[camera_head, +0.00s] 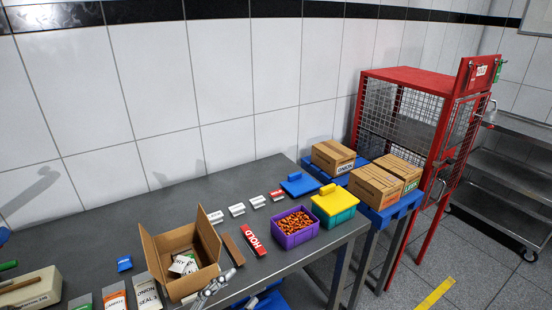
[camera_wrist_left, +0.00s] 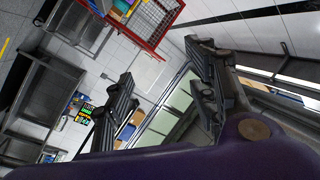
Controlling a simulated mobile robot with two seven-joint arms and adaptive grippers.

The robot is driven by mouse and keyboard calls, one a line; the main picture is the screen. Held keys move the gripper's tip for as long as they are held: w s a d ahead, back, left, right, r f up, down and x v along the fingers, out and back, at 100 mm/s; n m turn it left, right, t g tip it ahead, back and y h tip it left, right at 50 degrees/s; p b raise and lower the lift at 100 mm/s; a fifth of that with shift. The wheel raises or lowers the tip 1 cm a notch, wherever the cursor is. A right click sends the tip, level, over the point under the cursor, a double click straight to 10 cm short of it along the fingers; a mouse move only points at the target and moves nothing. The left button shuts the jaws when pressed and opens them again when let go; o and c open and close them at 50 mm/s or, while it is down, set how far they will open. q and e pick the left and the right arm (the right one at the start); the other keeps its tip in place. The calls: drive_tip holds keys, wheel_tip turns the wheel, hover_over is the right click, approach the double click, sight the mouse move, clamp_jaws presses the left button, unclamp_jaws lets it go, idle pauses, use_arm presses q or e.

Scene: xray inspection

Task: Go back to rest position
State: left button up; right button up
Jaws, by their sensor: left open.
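That view is tilted and looks out over the room.
The grey table (camera_head: 120,215) carries the box, a red HOLD block (camera_head: 253,240), a purple bin (camera_head: 295,238) of orange pieces and a teal bin (camera_head: 334,214) with yellow lid. A red mesh cage (camera_head: 400,115) stands behind cartons (camera_head: 376,186) at right.

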use_arm(q)
drive_tip(key=s+a+f+n+g+y, duration=0.1)
drive_tip(key=s+a+f+n+y, duration=0.35)
drive_tip(key=f, duration=0.35)
drive_tip(key=s+a+f+n+g+y, duration=0.1)
drive_tip(key=s+a+f+n+y, duration=0.35)
drive_tip(key=f, duration=0.45)
drive_tip(key=s+a+f+n+g+y, duration=0.1)
drive_tip(key=s+f+n+g, duration=0.3)
drive_tip(key=s+f, duration=0.6)
drive_tip(key=shift+s+a+f+n+g+y, duration=0.4)
drive_tip(key=shift+s+n+y, duration=0.25)
drive_tip(key=shift+s, duration=0.55)
drive_tip(key=shift+w+r, duration=0.1)
drive_tip(key=shift+w, duration=0.05)
drive_tip(key=shift+s, duration=0.45)
drive_tip(key=shift+w, duration=0.3)
